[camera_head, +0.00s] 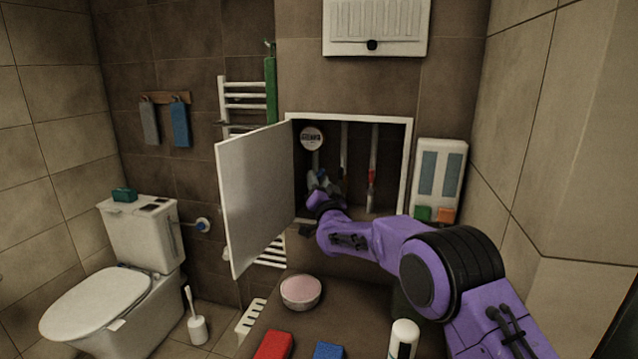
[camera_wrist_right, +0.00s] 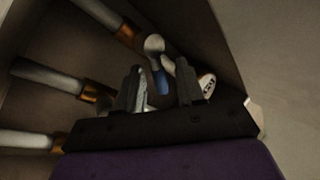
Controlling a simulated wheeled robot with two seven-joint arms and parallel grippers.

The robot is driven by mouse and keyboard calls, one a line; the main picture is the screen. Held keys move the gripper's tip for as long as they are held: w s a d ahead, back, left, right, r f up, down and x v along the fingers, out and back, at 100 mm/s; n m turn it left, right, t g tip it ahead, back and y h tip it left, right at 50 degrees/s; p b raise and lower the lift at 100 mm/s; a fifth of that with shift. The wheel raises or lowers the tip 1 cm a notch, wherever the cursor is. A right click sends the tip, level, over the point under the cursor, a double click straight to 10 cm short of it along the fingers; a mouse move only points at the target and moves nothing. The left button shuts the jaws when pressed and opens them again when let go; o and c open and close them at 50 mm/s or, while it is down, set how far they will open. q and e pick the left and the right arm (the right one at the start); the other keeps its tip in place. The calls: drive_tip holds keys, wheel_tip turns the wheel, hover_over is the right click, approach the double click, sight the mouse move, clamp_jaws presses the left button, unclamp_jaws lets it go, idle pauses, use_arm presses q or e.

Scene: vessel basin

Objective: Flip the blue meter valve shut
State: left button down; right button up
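The blue meter valve handle (camera_wrist_right: 161,82) shows in the right wrist view on a grey pipe fitting. It appears between the two fingers of my right gripper (camera_wrist_right: 160,88), slightly beyond their tips; I cannot tell whether they touch it. The fingers are apart, with a clear gap. The white round meter (camera_wrist_right: 207,82) is partly hidden behind the right finger. In the head view the meter (camera_head: 311,138) hangs at the left of the open wall cabinet, and my right gripper (camera_head: 318,180) is inside below it, largely covering the valve. My left gripper is not in view.
The white cabinet door (camera_head: 258,195) stands open on the left. Pipes inside include one with a red handle (camera_head: 371,176). A pink-filled bowl (camera_head: 301,292), red block (camera_head: 273,346), blue block (camera_head: 329,351) and white bottle (camera_head: 403,338) stand below.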

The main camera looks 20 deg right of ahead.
drive_tip(key=b+v, duration=0.3)
drive_tip(key=v, duration=0.7)
drive_tip(key=shift+s+b, duration=0.3)
drive_tip(key=shift+b, duration=0.1)
drive_tip(key=shift+f, duration=0.1)
